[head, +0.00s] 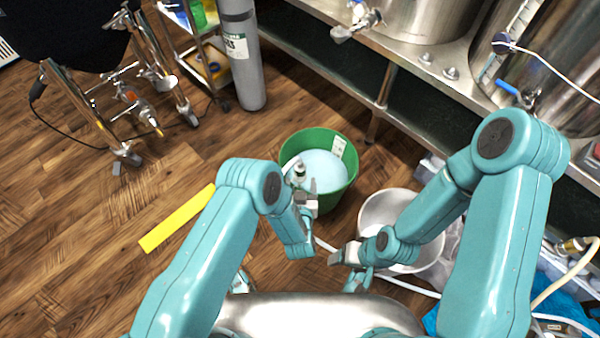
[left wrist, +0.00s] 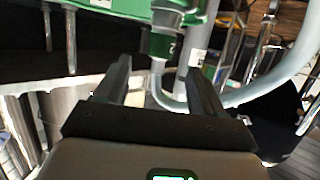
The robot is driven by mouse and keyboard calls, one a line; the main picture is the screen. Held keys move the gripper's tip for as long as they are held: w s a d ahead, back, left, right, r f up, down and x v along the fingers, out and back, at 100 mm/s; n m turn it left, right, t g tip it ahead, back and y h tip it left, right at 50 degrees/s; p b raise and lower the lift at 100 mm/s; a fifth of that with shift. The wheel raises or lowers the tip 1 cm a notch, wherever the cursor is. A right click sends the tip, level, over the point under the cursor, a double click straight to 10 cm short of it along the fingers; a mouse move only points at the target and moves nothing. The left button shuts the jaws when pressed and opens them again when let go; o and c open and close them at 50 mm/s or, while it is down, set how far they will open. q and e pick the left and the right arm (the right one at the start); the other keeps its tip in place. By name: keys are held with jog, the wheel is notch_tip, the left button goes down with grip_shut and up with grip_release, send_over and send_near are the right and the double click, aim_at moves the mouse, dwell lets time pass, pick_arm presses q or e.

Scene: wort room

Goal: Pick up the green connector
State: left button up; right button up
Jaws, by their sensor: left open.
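The green connector (left wrist: 164,44) is a short dark green fitting on a pale hose. In the left wrist view it hangs beyond my left gripper (left wrist: 158,80), whose two fingers are open and empty, with the connector in line with the gap between them. In the head view the connector (head: 299,174) is small and partly hidden, at the near left side of the green bucket (head: 341,193). My left gripper (head: 309,192) is close to it there. My right gripper (head: 345,254) is lower right, near the white bucket; its jaw opening is unclear.
The green bucket holds pale blue liquid. A white bucket (head: 373,207) stands to its right. A yellow strip (head: 178,218) lies on the wooden floor at left. A grey cylinder (head: 243,60) and steel vessels (head: 420,15) stand behind. The floor at left is mostly clear.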

aim_at(300, 172)
pick_arm(q)
jog(key=b+x, duration=0.1)
jog(key=x, duration=0.3)
jog(key=shift+w+f, duration=0.15)
jog(key=shift+w, duration=0.2)
jog(key=b+x, duration=0.2)
jog(key=x, duration=0.2)
jog(key=shift+w+f+b, duration=0.2)
jog(key=shift+f+b, duration=0.05)
jog(key=shift+b, duration=0.15)
jog(key=shift+w, duration=0.25)
jog(key=shift+r, duration=0.1)
jog(key=c, duration=1.1)
